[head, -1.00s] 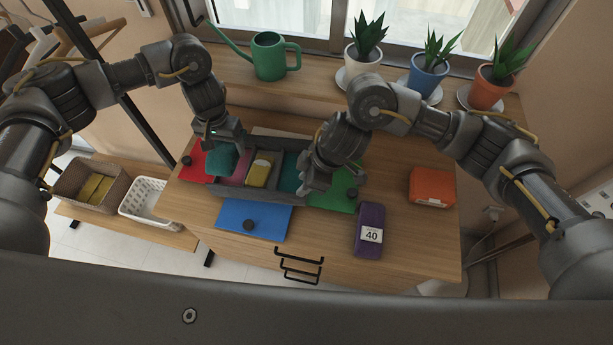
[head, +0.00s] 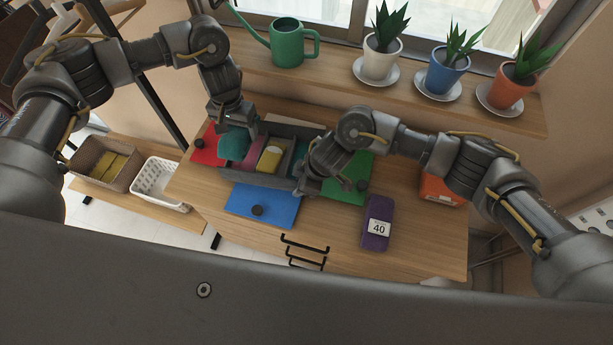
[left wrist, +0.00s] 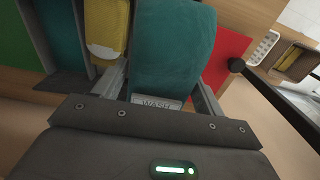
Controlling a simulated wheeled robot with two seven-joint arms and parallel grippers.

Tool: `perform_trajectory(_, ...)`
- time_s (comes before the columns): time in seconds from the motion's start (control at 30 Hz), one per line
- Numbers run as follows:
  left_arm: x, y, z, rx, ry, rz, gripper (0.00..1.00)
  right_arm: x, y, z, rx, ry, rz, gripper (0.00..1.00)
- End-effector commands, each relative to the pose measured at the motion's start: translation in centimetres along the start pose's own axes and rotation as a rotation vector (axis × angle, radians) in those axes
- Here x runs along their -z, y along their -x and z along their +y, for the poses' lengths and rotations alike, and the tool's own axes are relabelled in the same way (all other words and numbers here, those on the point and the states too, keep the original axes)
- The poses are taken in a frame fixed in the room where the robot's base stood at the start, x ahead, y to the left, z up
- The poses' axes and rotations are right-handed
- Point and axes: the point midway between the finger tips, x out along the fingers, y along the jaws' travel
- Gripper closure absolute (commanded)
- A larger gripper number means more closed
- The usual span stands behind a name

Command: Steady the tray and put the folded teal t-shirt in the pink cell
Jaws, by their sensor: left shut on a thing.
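The folded teal t-shirt (head: 233,143) is held by my left gripper (head: 236,119), over the left end of the grey tray (head: 268,180). In the left wrist view the t-shirt (left wrist: 174,45) sits between the fingers, with a "WASH" label at its near edge. The pink cell (head: 251,160) shows just right of the shirt, partly covered. A yellow folded item (head: 270,158) lies in the cell beside it; a teal cell (head: 299,151) is further right. My right gripper (head: 307,185) is at the tray's right front corner; its finger gap is unclear.
A red mat (head: 207,148), blue mat (head: 262,204) and green mat (head: 345,187) lie around the tray. A purple packet (head: 377,222) and orange packet (head: 436,190) are at right. A watering can (head: 290,42) and potted plants stand on the back shelf.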

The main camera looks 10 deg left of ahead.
Motion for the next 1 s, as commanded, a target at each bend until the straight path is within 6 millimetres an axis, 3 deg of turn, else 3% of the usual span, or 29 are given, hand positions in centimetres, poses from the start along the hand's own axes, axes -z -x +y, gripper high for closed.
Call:
perform_trajectory(0.4, 0.02, 0.03, 0.01, 0.0, 0.0, 0.001, 0.56, -0.01, -0.95, -0.04, 0.0, 0.001, 0.0, 0.69)
perform_trajectory(0.67, 0.02, 0.03, 0.01, 0.0, 0.0, 0.0, 0.56, -0.01, -0.93, -0.02, 0.0, 0.001, 0.0, 1.0)
perform_trajectory(1.0, 0.02, 0.03, 0.01, 0.0, 0.0, 0.001, 0.56, -0.01, -0.91, -0.01, -0.001, 0.001, 0.0, 1.0)
